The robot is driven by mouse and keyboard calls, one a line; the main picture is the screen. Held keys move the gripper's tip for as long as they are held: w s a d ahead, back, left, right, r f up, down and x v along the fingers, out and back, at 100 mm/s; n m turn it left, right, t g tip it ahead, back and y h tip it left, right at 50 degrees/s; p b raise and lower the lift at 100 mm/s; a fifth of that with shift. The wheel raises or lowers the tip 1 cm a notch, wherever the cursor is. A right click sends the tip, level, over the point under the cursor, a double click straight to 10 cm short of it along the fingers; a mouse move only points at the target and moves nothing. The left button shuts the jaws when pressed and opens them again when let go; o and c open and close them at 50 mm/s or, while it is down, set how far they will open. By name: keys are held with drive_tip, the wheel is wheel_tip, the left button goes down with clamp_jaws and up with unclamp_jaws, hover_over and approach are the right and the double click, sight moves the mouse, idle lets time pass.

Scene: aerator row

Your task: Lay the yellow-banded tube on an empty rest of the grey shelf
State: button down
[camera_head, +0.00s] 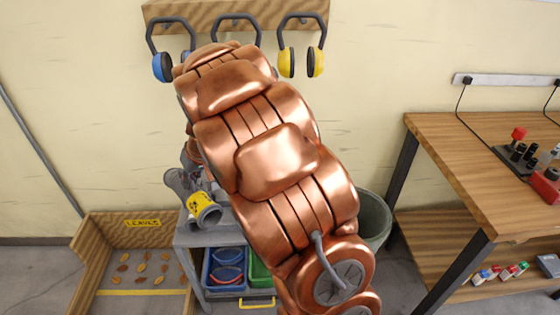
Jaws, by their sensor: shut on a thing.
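The yellow-banded tube (204,209) is a grey pipe with a yellow band carrying dark marks near its open end, which points down and to the right. It is tilted, over the left part of the grey shelf (188,238). My gripper (200,180) shows only as a small grey part behind my copper arm, at the tube's upper side. It is shut on the tube, but its fingertips are mostly hidden. Another grey pipe end (176,181) shows just left of it. My arm hides most of the shelf top, so I cannot tell which rests are empty.
Blue (226,268) and green (258,270) bins sit under the shelf top. A wooden leaf enclosure (95,250) stands at left and a grey barrel (374,220) at right. A wooden workbench (460,165) fills the right. Ear defenders (302,62) hang on the wall.

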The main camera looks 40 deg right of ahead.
drive_tip(key=s+d+f+m+h+p, duration=0.1)
drive_tip(key=s+d+f+m+p, duration=0.15)
drive_tip(key=d, duration=0.85)
drive_tip(key=s+d+f+m+h+p, duration=0.15)
drive_tip(key=s+d, duration=0.25)
drive_tip(key=d, duration=0.7)
drive_tip(key=s+d+f+m+h+p, duration=0.1)
drive_tip(key=s+d+f+m, duration=0.2)
drive_tip(key=d, duration=0.8)
wheel_tip(320, 180, down, 10)
drive_tip(key=b, duration=0.6)
drive_tip(key=shift+r+m, duration=0.25)
drive_tip(key=shift+m, duration=0.05)
drive_tip(key=shift+s+a, duration=0.1)
drive_tip(key=c, duration=1.2)
unclamp_jaws()
drive_tip(key=shift+o, duration=0.2)
